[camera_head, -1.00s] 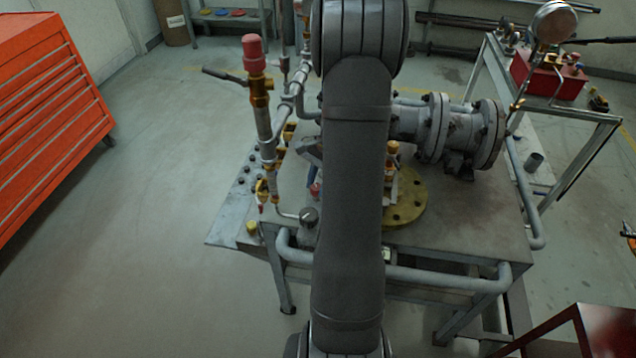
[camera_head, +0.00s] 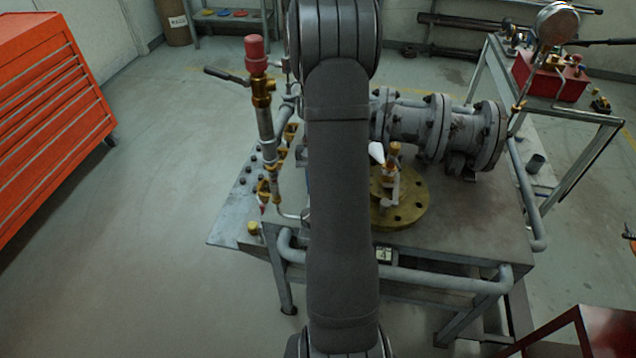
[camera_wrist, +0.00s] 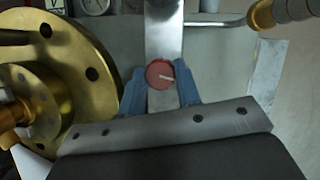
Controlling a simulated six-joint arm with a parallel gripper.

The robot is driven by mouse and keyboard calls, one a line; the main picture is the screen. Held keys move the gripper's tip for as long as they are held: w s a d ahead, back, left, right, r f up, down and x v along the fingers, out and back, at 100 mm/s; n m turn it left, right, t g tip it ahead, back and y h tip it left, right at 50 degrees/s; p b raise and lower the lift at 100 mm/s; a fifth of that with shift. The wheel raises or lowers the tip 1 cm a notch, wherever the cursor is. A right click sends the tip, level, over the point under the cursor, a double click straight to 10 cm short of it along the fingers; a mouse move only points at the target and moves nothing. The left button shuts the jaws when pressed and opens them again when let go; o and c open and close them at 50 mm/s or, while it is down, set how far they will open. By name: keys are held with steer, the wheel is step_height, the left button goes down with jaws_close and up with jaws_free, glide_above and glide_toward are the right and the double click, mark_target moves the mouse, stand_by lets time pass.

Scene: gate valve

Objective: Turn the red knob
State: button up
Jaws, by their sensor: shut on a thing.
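The red knob (camera_wrist: 160,74) is round, with a short white mark pointing right from its middle. In the wrist view it sits in front of a pale metal strip (camera_wrist: 164,28). My gripper (camera_wrist: 160,86) has its two blue fingers on the knob's left and right sides and is shut on it. In the head view my own arm covers the knob and the gripper.
A brass flange (camera_head: 408,213) lies on the metal table (camera_head: 460,232), just right of my arm; it also shows in the wrist view (camera_wrist: 80,38). An upright pipe with a red cap (camera_head: 255,54) stands left. Grey flanged piping (camera_head: 412,122) lies behind right.

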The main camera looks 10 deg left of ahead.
steer(key=shift+n, duration=0.3)
stand_by(0.4)
steer(key=o, duration=1)
steer(key=shift+c, duration=0.2)
steer(key=v, duration=0.7)
steer(key=shift+r, duration=0.25)
steer(key=shift+w+a, duration=0.1)
steer(key=x, duration=0.7)
steer(key=shift+f, duration=0.3)
steer(key=shift+m, duration=0.6)
